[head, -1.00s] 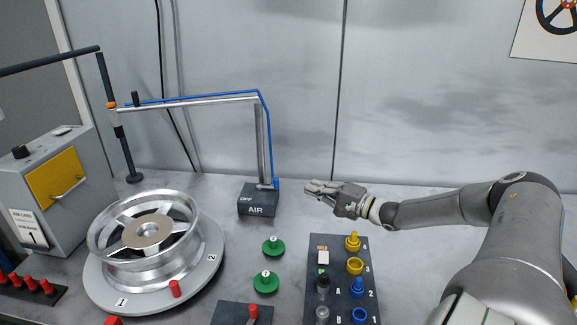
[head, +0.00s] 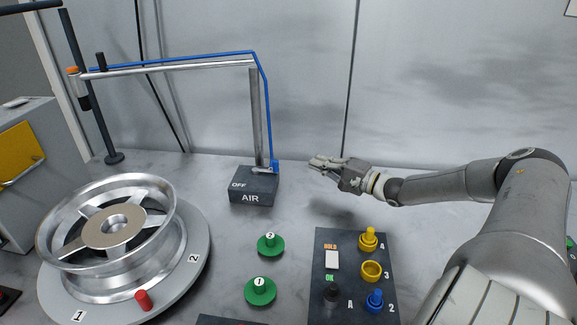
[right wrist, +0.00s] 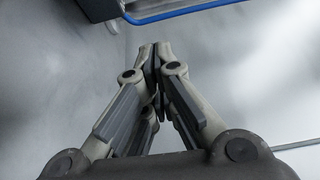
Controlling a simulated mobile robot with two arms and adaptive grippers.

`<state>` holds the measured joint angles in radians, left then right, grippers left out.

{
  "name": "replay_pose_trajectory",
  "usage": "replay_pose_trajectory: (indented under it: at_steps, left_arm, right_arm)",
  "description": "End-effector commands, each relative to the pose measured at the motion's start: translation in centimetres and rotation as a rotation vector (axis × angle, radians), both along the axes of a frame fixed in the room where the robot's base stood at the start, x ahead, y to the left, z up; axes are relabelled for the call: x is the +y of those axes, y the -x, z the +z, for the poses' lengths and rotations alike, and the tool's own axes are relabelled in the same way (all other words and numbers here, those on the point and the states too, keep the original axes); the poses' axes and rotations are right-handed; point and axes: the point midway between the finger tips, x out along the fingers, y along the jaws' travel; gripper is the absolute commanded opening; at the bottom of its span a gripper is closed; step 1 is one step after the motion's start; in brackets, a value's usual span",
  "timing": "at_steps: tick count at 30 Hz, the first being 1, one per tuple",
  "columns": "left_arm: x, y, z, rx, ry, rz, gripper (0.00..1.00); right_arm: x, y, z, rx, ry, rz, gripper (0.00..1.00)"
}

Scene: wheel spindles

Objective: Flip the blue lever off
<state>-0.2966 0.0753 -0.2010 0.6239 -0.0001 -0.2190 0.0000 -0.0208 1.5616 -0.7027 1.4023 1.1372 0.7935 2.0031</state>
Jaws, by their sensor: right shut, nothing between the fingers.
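The dark AIR box (head: 254,187) stands on the bench near the back wall, with the words OFF and AIR on it. A small blue lever-like part (head: 275,166) sits at its top right corner, at the foot of the blue hose. My right gripper (head: 311,161) is shut and empty, a short way to the right of that blue part, pointing left and apart from it. In the right wrist view its closed fingertips (right wrist: 156,50) show, with the dark box (right wrist: 97,7) at the top left. My left gripper is out of view.
A metal post and arm (head: 257,120) carrying the blue hose (head: 264,95) rise from the box. A wheel rim (head: 112,222) lies on a turntable at left. Green knobs (head: 260,290) and a dark panel (head: 352,262) with coloured caps stand in front. The bench behind the panel is clear.

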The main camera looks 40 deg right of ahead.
Motion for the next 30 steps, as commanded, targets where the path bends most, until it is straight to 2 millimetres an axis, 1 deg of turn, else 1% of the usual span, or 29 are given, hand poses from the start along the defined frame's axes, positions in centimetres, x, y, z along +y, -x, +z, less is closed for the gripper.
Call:
replay_pose_trajectory:
  at_steps: [1, 3, 13, 17, 20, 30]
  left_arm:
    - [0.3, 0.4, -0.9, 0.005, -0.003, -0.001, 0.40]
    - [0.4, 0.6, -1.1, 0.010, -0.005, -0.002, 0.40]
    - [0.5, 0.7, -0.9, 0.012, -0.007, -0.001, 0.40]
    - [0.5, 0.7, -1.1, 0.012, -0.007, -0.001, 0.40]
    - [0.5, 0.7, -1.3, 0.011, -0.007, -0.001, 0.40]
    - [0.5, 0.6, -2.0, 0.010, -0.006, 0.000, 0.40]
  right_arm:
    - [0.0, 0.0, -0.8, 0.000, 0.000, 0.000, 0.00]
    - [0.0, 0.0, -1.0, -0.001, 0.000, 0.000, 0.00]
    - [0.0, 0.0, -0.9, 0.000, 0.000, 0.000, 0.00]
    - [0.1, -0.3, -0.9, -0.001, -0.002, 0.000, 0.00]
    - [0.2, -1.2, -0.9, -0.005, -0.002, 0.000, 0.00]
    - [0.9, -5.4, -0.8, -0.006, -0.002, -0.002, 0.00]
